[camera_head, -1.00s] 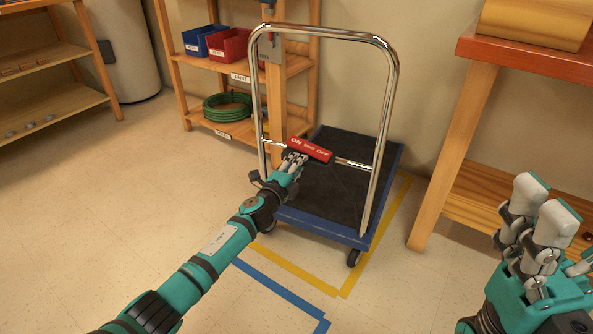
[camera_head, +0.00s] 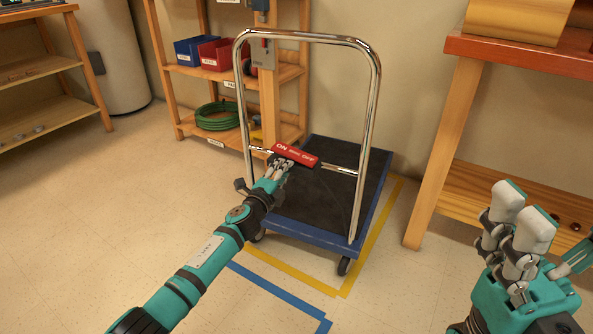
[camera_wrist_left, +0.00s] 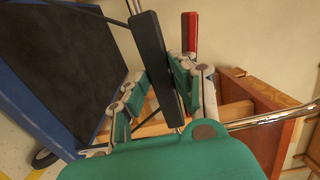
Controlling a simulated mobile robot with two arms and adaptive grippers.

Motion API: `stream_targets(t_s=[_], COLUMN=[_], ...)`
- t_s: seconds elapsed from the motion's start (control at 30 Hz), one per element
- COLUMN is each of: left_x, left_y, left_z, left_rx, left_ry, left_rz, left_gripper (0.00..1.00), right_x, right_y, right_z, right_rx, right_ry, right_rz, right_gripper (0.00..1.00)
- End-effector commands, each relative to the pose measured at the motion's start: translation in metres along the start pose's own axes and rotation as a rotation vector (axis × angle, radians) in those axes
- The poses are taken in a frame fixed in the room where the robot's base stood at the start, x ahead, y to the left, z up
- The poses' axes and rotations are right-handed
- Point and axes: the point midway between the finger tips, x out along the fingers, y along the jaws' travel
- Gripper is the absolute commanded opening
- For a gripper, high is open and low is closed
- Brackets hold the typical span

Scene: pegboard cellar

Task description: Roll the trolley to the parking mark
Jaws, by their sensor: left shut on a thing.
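The blue-edged platform trolley (camera_head: 320,215) with a chrome push frame stands over the yellow floor outline (camera_head: 300,278). A red ON/OFF brake label (camera_head: 295,155) is on its crossbar. My left gripper (camera_head: 278,170) is at the crossbar, just below the label. In the left wrist view, its fingers (camera_wrist_left: 155,95) are shut on a black bar (camera_wrist_left: 152,60), with a red piece (camera_wrist_left: 189,32) behind. The gripper hides this bar in the head view. Blue floor tape (camera_head: 275,295) lies nearer to me than the trolley. My right gripper (camera_head: 535,235) is open and empty at the right.
A wooden shelf (camera_head: 172,110) with bins and a green hose (camera_head: 217,117) stands behind the trolley at left. A red-topped wooden bench (camera_head: 433,160) is close on the right. The floor (camera_head: 90,220) in front and to the left is clear.

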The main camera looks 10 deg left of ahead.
Motion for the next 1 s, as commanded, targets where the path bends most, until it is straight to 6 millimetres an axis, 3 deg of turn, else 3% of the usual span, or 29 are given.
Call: stream_targets(t_s=[0.2, 0.23, 0.47, 1.0], left_x=[-0.0002, -0.0003, -0.0006, -0.0070], left_y=[0.0013, 0.0018, 0.0037, 0.0049], left_z=[-0.0070, -0.0073, -0.0056, -0.0030], left_rx=[-0.002, -0.002, -0.001, 0.000], left_ry=[0.014, 0.014, 0.010, 0.005], left_rz=[-0.001, 0.000, 0.003, 0.009], left_gripper=[0.00, 0.27, 0.57, 0.58], right_x=[-0.0006, -0.0006, -0.0008, 0.0042], right_y=[0.0000, 0.0000, -0.0001, 0.0000], right_z=[0.0000, 0.0000, 0.0000, -0.0011], right_rx=[0.000, 0.000, 0.000, 0.000], right_ry=[0.000, 0.000, 0.000, 0.005], right_rz=[0.000, 0.000, 0.000, -0.001], right_gripper=[0.85, 0.85, 0.85, 0.85])
